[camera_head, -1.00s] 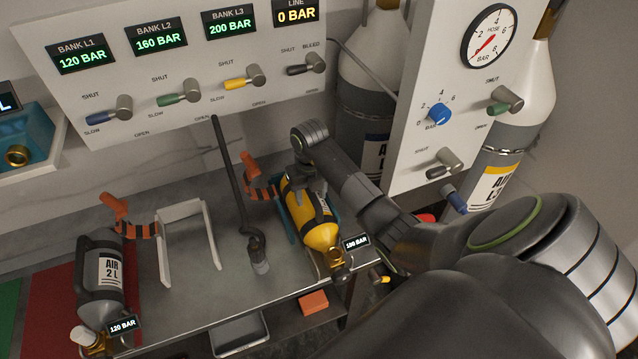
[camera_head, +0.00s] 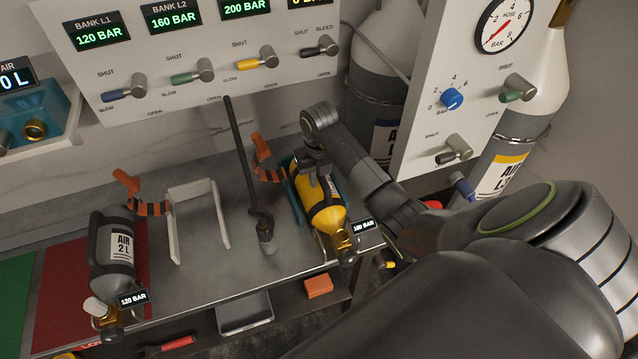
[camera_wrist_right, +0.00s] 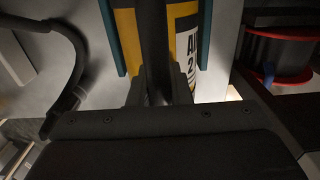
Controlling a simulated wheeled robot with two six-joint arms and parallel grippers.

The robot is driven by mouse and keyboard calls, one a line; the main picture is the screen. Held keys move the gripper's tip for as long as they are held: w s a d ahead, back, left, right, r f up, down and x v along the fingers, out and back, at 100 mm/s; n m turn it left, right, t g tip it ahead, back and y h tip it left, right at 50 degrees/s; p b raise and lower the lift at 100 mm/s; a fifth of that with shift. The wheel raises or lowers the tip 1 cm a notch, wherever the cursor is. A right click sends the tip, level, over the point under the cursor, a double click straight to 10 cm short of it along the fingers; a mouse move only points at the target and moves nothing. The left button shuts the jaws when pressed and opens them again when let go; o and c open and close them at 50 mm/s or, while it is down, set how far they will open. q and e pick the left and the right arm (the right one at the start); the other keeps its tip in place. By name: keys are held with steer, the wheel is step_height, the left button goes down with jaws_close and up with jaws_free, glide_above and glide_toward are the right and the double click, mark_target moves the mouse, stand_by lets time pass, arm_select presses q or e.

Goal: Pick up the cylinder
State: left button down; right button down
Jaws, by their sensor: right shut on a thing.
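The yellow cylinder (camera_head: 330,217) lies tilted in a teal cradle (camera_head: 296,205) at the right end of the bench, its brass valve and 180 BAR tag toward the front. My right gripper (camera_head: 318,172) is over it, shut on the black handle along its top. In the right wrist view the black bar (camera_wrist_right: 153,40) runs between my fingers, with the yellow body (camera_wrist_right: 127,45) and white label behind it. A grey AIR 2 L cylinder (camera_head: 113,255), tagged 120 BAR, is at the left of the bench. My left gripper is not in view.
A black hose (camera_head: 243,165) rises just left of the yellow cylinder. An empty white cradle (camera_head: 172,225) stands between hose and grey cylinder. The valve panel (camera_head: 300,95) is behind, the gauge panel (camera_head: 415,140) at right. A grey tray (camera_head: 245,312) and orange block (camera_head: 318,286) sit below.

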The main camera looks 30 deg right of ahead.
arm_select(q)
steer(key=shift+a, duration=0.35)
arm_select(e)
steer(key=shift+s+f, duration=0.15)
steer(key=shift+f, duration=0.1)
steer(key=shift+r, duration=0.2)
steer(key=shift+r, duration=0.1)
